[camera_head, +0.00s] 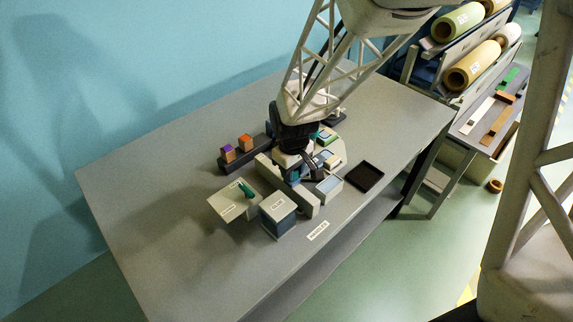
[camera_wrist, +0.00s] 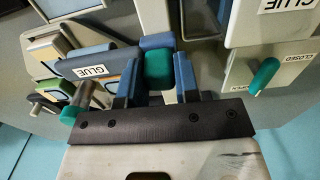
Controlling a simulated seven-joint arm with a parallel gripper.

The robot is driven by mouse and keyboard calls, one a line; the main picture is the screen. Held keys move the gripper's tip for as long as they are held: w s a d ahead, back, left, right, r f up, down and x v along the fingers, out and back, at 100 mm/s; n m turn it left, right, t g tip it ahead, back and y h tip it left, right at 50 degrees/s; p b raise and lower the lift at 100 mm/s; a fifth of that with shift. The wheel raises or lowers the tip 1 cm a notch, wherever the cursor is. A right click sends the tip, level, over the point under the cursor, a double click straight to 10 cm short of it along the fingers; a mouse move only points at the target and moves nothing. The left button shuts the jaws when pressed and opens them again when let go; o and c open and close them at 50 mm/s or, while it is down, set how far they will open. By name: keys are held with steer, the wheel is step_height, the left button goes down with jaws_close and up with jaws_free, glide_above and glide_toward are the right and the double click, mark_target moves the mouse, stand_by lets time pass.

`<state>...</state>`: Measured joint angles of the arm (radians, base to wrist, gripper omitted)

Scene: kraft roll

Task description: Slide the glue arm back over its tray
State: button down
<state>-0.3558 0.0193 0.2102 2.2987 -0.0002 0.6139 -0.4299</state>
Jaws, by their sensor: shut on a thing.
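The glue arm (camera_wrist: 72,66) is a blue-grey bar with a GLUE label, left of my fingers in the wrist view. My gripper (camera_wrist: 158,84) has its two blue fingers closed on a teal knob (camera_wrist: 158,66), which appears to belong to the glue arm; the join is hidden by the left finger. In the head view my gripper (camera_head: 292,175) reaches down beside a long pale beam, covering the knob. A box labelled GLUE (camera_head: 278,208) stands in front of it, possibly the tray; its label also shows in the wrist view (camera_wrist: 285,6).
A pale panel (camera_head: 228,207) with a teal handle (camera_wrist: 263,76) and a CLOSED label is beside the box. A dark rack (camera_head: 258,150) bears small blocks. A round plate with framed pieces is partly behind my gripper. A dark tray (camera_head: 364,177) lies right. The table's left side is clear.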

steer(key=shift+s+d, duration=2.5)
steer(key=c, duration=0.8)
jaws_free()
steer(key=shift+c, duration=0.2)
steer(key=shift+r, duration=0.15)
step_height(320, 180, up, 8)
steer(key=shift+f, duration=0.2)
